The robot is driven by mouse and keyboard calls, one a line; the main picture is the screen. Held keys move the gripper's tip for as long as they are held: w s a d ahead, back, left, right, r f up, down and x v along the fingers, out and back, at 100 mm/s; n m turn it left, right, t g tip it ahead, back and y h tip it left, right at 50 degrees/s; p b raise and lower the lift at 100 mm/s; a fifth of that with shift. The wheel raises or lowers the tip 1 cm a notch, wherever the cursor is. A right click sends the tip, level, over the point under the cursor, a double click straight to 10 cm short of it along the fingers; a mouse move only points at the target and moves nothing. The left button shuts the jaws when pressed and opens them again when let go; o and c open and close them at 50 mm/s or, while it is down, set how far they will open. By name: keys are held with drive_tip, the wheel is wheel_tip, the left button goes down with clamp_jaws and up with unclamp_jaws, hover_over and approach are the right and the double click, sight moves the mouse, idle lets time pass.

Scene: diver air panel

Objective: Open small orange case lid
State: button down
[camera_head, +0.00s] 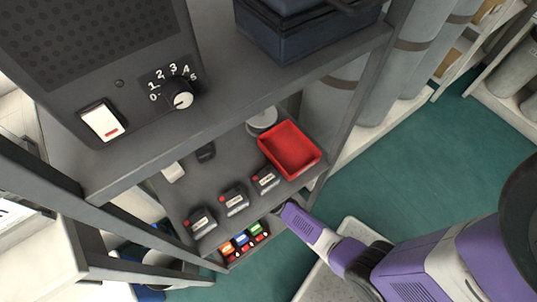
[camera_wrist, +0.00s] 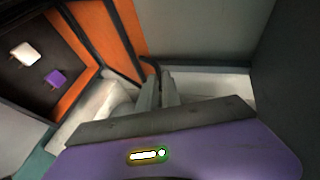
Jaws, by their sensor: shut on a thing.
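In the wrist view, an orange-walled structure, apparently the orange case (camera_wrist: 88,28), fills the upper left. It has dark edging and a dark inner face bearing a white piece and a purple piece. I cannot clearly tell lid from body. My gripper (camera_wrist: 158,78) has its two grey fingers close together, shut at a dark curved edge (camera_wrist: 150,65) beside the orange panel. What lies between the fingertips is barely visible. In the head view my purple wrist reaches to the shelf's front corner, and the fingertips are not clear there. The case cannot be made out in that view.
The grey shelf (camera_head: 215,168) holds a red tray (camera_head: 290,149) and several black devices. Below is a bin of small coloured pieces (camera_head: 241,241). A metal post stands close to my wrist. Green floor (camera_head: 400,165) is clear at right, beside grey cylinders (camera_head: 385,75).

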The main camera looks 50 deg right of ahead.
drive_tip(key=shift+w+d+r, duration=0.1)
drive_tip(key=shift+w+r, duration=0.15)
drive_tip(key=shift+r, duration=0.2)
drive_tip(key=c, duration=1.7)
unclamp_jaws()
drive_tip(key=shift+o, duration=0.8)
drive_tip(key=shift+s+f, duration=0.15)
drive_tip(key=shift+f, duration=0.05)
drive_tip(key=p+v, duration=0.2)
drive_tip(key=v, duration=0.6)
